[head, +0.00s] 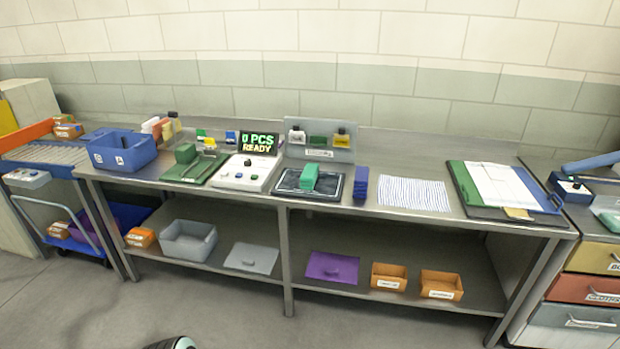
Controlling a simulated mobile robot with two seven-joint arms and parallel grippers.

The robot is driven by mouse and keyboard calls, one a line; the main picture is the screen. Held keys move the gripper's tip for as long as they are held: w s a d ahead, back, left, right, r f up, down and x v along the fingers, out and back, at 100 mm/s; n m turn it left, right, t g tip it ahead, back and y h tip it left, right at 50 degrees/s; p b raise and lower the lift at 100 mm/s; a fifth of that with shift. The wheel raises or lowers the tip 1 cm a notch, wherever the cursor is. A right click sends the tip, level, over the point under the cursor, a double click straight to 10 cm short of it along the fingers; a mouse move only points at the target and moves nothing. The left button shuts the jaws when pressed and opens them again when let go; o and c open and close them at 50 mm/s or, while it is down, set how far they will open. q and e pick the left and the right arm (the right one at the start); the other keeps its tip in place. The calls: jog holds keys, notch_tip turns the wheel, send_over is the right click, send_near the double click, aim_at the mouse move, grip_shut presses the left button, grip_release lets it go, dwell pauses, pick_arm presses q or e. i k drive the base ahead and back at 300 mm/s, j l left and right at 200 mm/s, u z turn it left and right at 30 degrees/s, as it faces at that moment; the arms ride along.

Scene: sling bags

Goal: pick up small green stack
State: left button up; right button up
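A small dark green block-like stack (185,153) stands at the back left of a green tray or mat (205,167) on the workbench. A brighter green stack (310,177) sits on a black tray-like pad (288,180) near the bench's middle. I cannot tell from the picture which of the two is the named stack.
On the bench (420,215) are a blue bin (122,150), a white device (248,173), a "0 PCS READY" display (258,143), a blue stack (361,183), a striped sheet (413,194) and a clipboard (500,185). A grey panel (320,155) stands behind.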

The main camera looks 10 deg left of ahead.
aim_at(309, 176)
jog(key=i+u, duration=0.35)
jog(key=i, duration=0.15)
jog(key=i+u, duration=0.35)
jog(key=i, duration=0.2)
